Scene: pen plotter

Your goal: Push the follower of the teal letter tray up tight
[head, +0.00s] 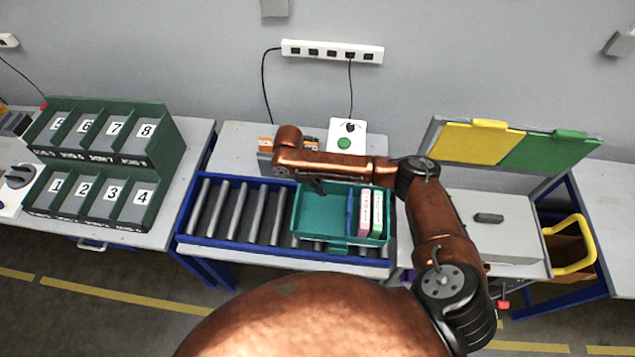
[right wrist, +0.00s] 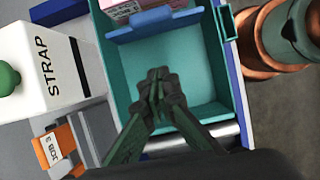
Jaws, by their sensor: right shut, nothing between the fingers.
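The teal letter tray (head: 325,200) sits on the right part of the roller conveyor. Its blue follower (head: 349,212) stands crosswise inside, left of a pink bundle (head: 364,213) and a green-and-white one (head: 376,215) near the right end. I cannot tell whether the follower touches the pink bundle. My right gripper (head: 319,187) is over the empty left part of the tray, apart from the follower. In the right wrist view its closed fingertips (right wrist: 158,80) point toward the follower (right wrist: 145,23), with teal floor showing between. My left gripper is out of view.
Bare rollers (head: 235,210) in a blue frame (head: 186,218) lie left of the tray. Behind stand a white box (head: 345,132) with a green button, marked STRAP (right wrist: 42,70), and an orange job card (right wrist: 53,148). A green numbered rack (head: 105,165) stands left.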

